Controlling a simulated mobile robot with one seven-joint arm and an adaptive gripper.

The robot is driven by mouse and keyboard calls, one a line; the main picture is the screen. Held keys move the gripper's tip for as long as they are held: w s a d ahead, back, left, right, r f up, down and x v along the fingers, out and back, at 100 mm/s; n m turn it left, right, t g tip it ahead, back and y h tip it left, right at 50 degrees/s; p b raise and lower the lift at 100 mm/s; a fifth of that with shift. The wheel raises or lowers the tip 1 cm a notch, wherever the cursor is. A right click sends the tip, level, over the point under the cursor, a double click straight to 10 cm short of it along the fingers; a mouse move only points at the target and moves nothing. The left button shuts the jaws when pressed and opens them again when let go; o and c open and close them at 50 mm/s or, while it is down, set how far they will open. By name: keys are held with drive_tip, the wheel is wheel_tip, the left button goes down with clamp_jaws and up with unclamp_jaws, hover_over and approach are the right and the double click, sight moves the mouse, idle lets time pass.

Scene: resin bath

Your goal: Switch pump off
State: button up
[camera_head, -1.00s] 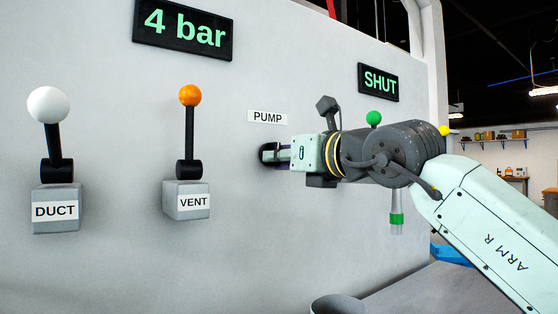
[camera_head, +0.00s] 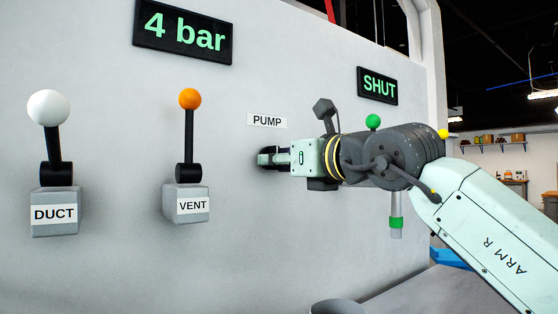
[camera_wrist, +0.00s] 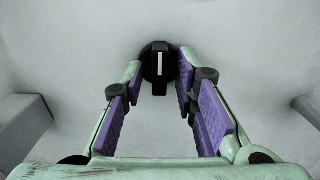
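The pump control is a round black knob on the pale wall, below the PUMP label (camera_head: 266,121). In the head view my gripper (camera_head: 266,158) is at the wall and hides most of the knob. In the wrist view the knob (camera_wrist: 159,89) shows a raised bar with a white line, upright in that picture. My gripper (camera_wrist: 160,80) is open, with one purple-padded finger on each side of the bar. Small gaps show between the bar and the pads.
To the left are the DUCT lever (camera_head: 49,106) with a white ball and the VENT lever (camera_head: 190,98) with an orange ball. Displays read 4 bar (camera_head: 183,30) and SHUT (camera_head: 378,85). A green ball (camera_head: 373,121) shows just behind my wrist. A grey round rim (camera_head: 338,306) stands below.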

drive_tip(key=shift+s, duration=0.1)
drive_tip(key=v, duration=1.2)
idle(0.4)
